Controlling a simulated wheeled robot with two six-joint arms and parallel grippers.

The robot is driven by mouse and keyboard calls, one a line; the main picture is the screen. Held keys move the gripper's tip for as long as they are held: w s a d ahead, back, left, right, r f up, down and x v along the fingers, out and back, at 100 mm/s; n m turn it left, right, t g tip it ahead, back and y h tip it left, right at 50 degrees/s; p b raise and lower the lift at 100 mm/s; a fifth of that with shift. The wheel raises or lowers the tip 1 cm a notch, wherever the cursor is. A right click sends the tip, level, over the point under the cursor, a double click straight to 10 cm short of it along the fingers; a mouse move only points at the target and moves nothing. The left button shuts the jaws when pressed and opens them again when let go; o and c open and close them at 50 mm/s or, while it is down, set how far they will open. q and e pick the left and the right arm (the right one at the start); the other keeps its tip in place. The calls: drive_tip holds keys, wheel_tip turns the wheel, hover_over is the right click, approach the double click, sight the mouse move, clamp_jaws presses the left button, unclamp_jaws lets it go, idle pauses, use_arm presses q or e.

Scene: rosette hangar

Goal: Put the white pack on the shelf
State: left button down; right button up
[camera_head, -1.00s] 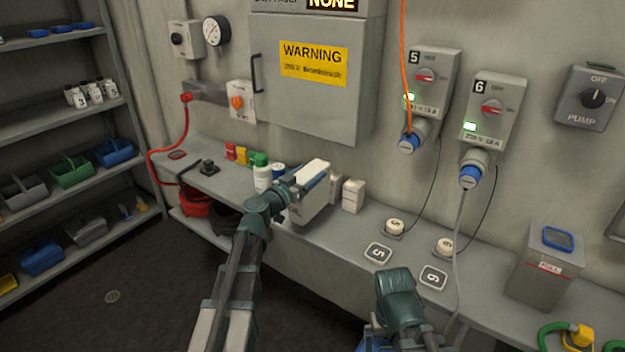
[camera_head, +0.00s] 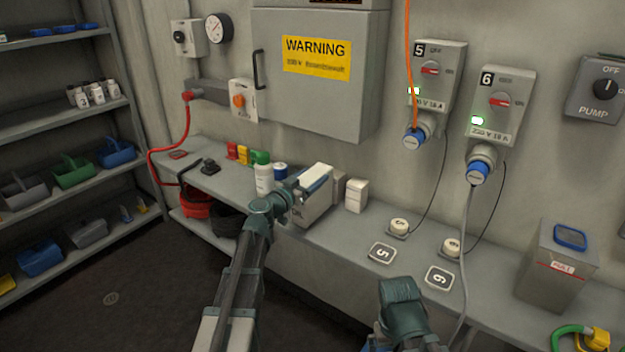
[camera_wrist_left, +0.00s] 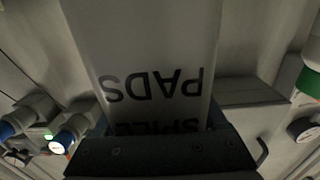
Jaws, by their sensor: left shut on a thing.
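The white pack (camera_head: 317,209) is in my left gripper (camera_head: 308,187), above the bench in the middle of the head view. In the left wrist view the pack (camera_wrist_left: 150,45) fills the upper middle, with upside-down lettering that reads SPILL PADS. The gripper (camera_wrist_left: 160,135) is shut on its lettered end. The shelf rack (camera_head: 70,120) stands at the far left, well apart from the pack. My right arm shows at the bottom of the head view, but its fingers are out of sight.
The bench (camera_head: 350,236) holds a white bottle (camera_head: 264,180), a small white box (camera_head: 357,196) beside the pack, and a grey FULL canister (camera_head: 553,272). A red cable (camera_head: 187,130) hangs between bench and rack. The rack's boards hold bottles and bins. Dark floor (camera_head: 130,300) is clear.

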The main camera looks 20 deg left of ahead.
use_arm(q)
drive_tip(key=shift+f, duration=0.2)
unclamp_jaws()
drive_tip(key=shift+r, duration=0.1)
drive_tip(key=shift+r, duration=0.25)
drive_tip(key=v, duration=1.2)
